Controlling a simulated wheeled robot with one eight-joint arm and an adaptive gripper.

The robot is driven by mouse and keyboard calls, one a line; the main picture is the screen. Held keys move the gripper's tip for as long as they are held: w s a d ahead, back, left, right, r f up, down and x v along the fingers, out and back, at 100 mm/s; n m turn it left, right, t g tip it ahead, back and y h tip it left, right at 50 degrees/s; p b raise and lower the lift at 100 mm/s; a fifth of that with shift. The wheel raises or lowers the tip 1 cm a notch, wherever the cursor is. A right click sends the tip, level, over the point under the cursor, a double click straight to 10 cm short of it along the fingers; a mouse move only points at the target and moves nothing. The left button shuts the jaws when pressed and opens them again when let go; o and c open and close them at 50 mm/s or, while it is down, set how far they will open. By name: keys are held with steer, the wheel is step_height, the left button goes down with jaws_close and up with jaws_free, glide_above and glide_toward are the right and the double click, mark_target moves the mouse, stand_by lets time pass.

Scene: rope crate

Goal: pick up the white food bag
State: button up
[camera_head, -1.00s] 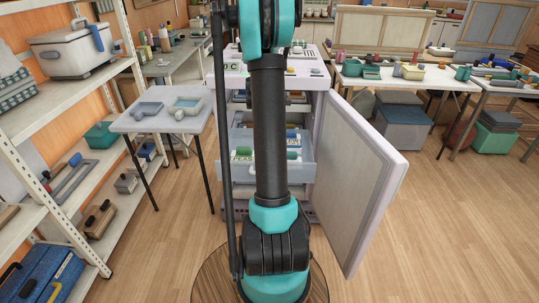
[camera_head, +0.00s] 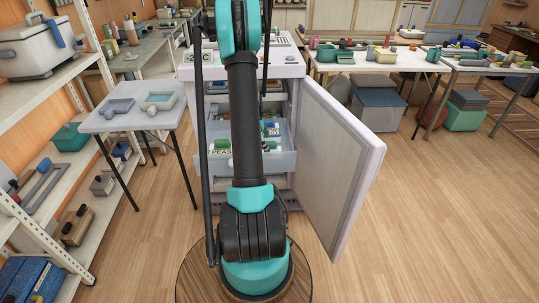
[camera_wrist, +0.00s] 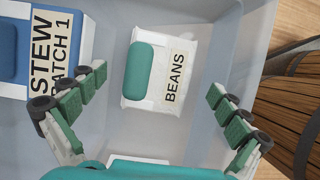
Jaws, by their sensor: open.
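A white food bag (camera_wrist: 155,75) with a teal grip and a BEANS label lies in the grey drawer (camera_wrist: 206,70) in the wrist view. My gripper (camera_wrist: 168,92) is open, with one finger on each side at the lower part of the picture. The bag shows beyond and between the fingertips, apart from them. A blue bag (camera_wrist: 75,30) labelled STEW BATCH 1 lies to the left, by the left finger. In the head view my arm hides part of the pulled-out drawer (camera_head: 282,163); a pale bag (camera_head: 221,151) labelled PEAS shows there.
The open cabinet door (camera_head: 335,165) stands out to the right of the drawer. A small table (camera_head: 115,120) with grey containers stands to the left, beside a shelf rack (camera_head: 20,118). The floor (camera_head: 440,220) to the right is clear. The drawer's side walls flank the bag.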

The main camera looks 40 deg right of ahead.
steer(key=shift+x, duration=2.65)
steer(key=shift+s+d+r, duration=0.1)
steer(key=c, duration=1.3)
step_height(320, 180, up, 20)
